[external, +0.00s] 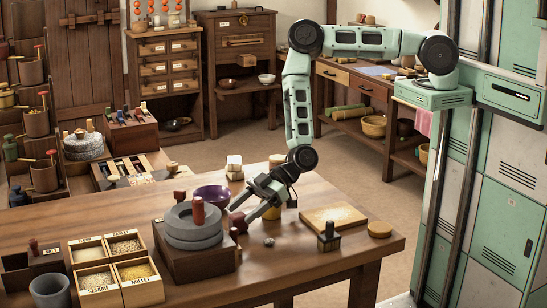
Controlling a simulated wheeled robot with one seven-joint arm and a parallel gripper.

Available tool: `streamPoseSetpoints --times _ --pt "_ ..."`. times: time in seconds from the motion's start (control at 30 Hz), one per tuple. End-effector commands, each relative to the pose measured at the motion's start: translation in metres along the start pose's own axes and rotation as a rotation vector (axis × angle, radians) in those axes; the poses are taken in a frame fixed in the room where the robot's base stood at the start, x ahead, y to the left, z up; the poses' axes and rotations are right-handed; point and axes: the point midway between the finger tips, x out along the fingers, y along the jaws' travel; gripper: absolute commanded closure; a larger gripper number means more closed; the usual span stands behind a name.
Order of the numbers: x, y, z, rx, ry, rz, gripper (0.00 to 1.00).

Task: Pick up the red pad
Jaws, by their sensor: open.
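A small dark red block (238,220), which looks like the red pad, sits on the wooden table just right of the grey quern. It is partly hidden, and its exact shape is hard to tell. My gripper (241,212) reaches down from the right, with its dark fingers apart at the red block. I cannot tell whether the fingers touch it or stand on both sides of it. Nothing is seen lifted.
The grey quern (194,230) with a red peg (198,211) stands close left of my gripper. A purple bowl (212,195) is behind. A stamp (328,237), a board (333,217) and a round tan disc (379,230) lie to the right. Grain boxes (96,280) stand at front left.

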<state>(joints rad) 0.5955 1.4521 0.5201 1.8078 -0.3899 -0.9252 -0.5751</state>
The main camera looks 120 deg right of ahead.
Motion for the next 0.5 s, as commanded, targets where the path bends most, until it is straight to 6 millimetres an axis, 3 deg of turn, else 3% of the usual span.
streamPoseSetpoints --times 0.13,0.37,0.5 --pt "0.0101 -0.0007 -0.0003 0.0 0.0 -0.001 0.37" --pt "0.011 -0.0005 0.0001 0.0 0.0 -0.001 0.37" --pt "0.0108 -0.0003 0.0 0.0 0.0 -0.001 0.76"
